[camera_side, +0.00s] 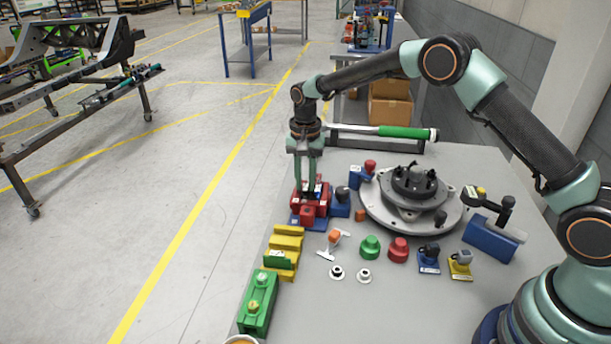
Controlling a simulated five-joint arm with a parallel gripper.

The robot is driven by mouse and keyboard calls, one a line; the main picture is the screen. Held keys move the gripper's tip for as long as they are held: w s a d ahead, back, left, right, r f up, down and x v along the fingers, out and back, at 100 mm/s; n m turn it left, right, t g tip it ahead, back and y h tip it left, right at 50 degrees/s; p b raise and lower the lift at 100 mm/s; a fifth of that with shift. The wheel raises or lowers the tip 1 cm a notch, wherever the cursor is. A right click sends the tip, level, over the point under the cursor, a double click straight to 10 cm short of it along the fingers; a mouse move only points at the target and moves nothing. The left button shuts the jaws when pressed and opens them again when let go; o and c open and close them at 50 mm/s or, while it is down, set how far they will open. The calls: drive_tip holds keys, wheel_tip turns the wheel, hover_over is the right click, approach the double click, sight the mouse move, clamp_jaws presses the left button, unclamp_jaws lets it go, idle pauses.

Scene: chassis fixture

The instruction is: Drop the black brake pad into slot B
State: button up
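My gripper (308,188) points straight down at the left edge of the grey work table. Its two fingers reach to a red block fixture (311,209) on a blue base. The fingers show a gap between them higher up, but their tips merge with the red fixture, so I cannot tell whether they hold anything. I cannot pick out the black brake pad for sure. A yellow slotted fixture (286,239) stands just in front of the red one. No slot letter is readable, so I cannot tell which slot is B.
A round grey chassis plate (377,211) with a black hub (414,184) lies right of my gripper. A green-handled tool (402,132) lies behind. Green (370,247) and red (398,249) knobs and a green block (258,302) stand in front.

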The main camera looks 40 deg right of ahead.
drive_tip(key=shift+r, duration=1.4)
drive_tip(key=o, duration=0.6)
drive_tip(key=shift+c, duration=0.2)
drive_tip(key=shift+r, duration=2.3)
